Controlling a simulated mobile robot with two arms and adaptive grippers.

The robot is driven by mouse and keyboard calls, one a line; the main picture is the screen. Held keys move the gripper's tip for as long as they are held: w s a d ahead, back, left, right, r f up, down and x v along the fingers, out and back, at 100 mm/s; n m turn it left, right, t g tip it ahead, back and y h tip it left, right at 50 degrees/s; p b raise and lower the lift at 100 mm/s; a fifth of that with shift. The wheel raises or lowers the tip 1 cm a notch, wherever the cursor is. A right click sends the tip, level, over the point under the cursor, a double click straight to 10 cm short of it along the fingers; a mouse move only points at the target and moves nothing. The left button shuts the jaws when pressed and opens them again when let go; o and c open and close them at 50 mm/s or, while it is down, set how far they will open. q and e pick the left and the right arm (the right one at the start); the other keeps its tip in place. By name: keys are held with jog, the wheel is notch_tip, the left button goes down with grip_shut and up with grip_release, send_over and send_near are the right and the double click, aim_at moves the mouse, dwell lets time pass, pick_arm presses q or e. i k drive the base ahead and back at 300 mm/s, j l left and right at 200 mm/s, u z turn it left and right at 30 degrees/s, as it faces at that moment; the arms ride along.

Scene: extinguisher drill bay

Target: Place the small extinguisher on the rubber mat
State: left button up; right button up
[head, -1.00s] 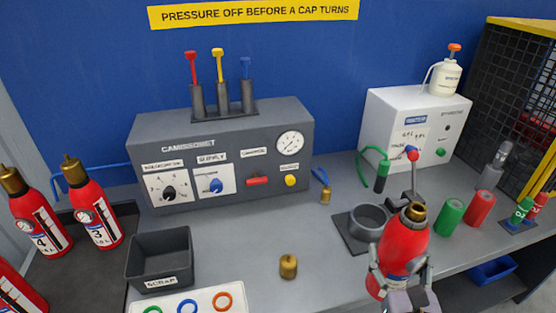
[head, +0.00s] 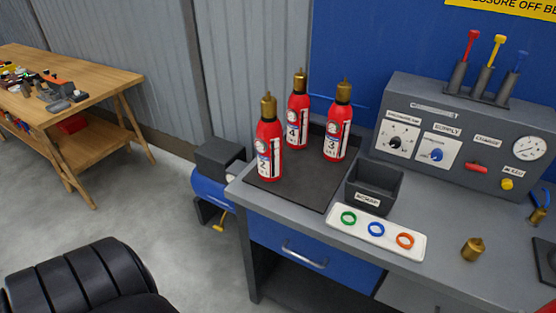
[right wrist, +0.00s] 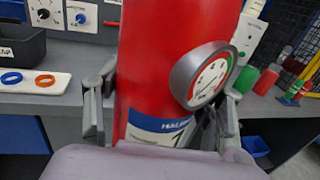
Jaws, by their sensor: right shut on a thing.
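The small red extinguisher (right wrist: 150,60) with a round gauge and a blue label fills the middle of the right wrist view. My right gripper (right wrist: 162,112) is shut on it, one finger on each side of the body. Its top is out of that view. The dark rubber mat (head: 307,191) lies on the left end of the bench in the head view. Three red extinguishers with brass tops, numbered 2 (head: 268,145), 4 (head: 297,115) and 3 (head: 338,130), stand upright on it. The mat's front right part is bare. My left gripper is in neither current view.
A dark scrap bin (head: 372,188) stands right of the mat. A white tray (head: 375,240) with three coloured rings lies before it. A brass cap (head: 472,249) stands farther right. The grey control box (head: 450,130) is behind. A wooden table (head: 70,75) stands far left.

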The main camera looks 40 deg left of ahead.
aim_at(308, 170)
jog(key=u, duration=1.6)
